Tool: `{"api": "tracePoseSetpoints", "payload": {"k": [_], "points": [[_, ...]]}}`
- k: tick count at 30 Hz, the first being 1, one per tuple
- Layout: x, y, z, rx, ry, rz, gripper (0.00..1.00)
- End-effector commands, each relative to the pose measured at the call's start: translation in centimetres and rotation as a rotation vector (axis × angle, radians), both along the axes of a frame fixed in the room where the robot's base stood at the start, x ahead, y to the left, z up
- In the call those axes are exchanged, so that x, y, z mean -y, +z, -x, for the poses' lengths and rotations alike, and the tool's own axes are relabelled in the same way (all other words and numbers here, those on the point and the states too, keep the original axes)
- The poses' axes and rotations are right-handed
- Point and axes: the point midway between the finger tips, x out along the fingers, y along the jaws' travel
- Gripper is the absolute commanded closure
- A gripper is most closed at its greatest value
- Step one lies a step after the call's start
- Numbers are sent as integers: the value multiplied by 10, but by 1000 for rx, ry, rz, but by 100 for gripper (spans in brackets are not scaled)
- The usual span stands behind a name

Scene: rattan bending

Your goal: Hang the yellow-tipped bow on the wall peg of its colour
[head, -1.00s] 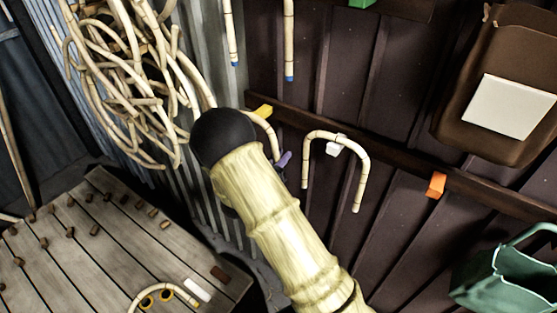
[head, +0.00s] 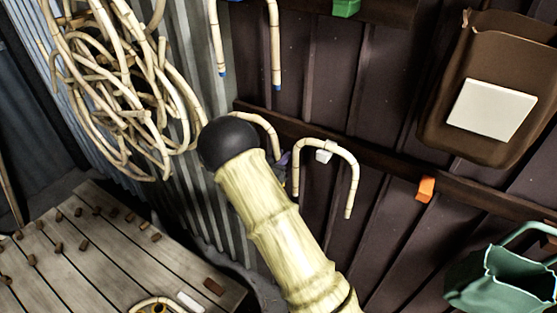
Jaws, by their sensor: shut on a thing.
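My arm's thick pale segment with a black round end fills the centre of the view. Most of my gripper (head: 284,159) is hidden behind it; only a small grey-purple part shows to its right. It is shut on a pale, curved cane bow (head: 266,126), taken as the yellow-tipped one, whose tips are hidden. The bow's arch crosses the wall rail where the yellow peg was seen earlier, and the peg is now covered. I cannot tell whether the bow rests on the peg or is in front of it.
Another bow (head: 351,172) hangs on a white peg (head: 323,156) just right. An orange peg (head: 426,189) is bare; a green peg (head: 346,7) is above. Blue-tipped cane (head: 276,50) hangs upper left. A workbench (head: 100,260) is lower left, a green bag (head: 500,290) lower right.

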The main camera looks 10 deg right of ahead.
Motion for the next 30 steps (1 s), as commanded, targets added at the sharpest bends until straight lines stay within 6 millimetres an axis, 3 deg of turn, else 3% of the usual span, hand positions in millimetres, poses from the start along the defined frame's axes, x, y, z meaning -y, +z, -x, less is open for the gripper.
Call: {"api": "tracePoseSetpoints", "payload": {"k": [23,24,27,30], "points": [[6,-7,-6,1,-1,-1,100],[6,-7,-6,1,-1,-1,80],[6,-7,-6,1,-1,-1,61],[6,-7,-6,1,-1,-1,57]]}}
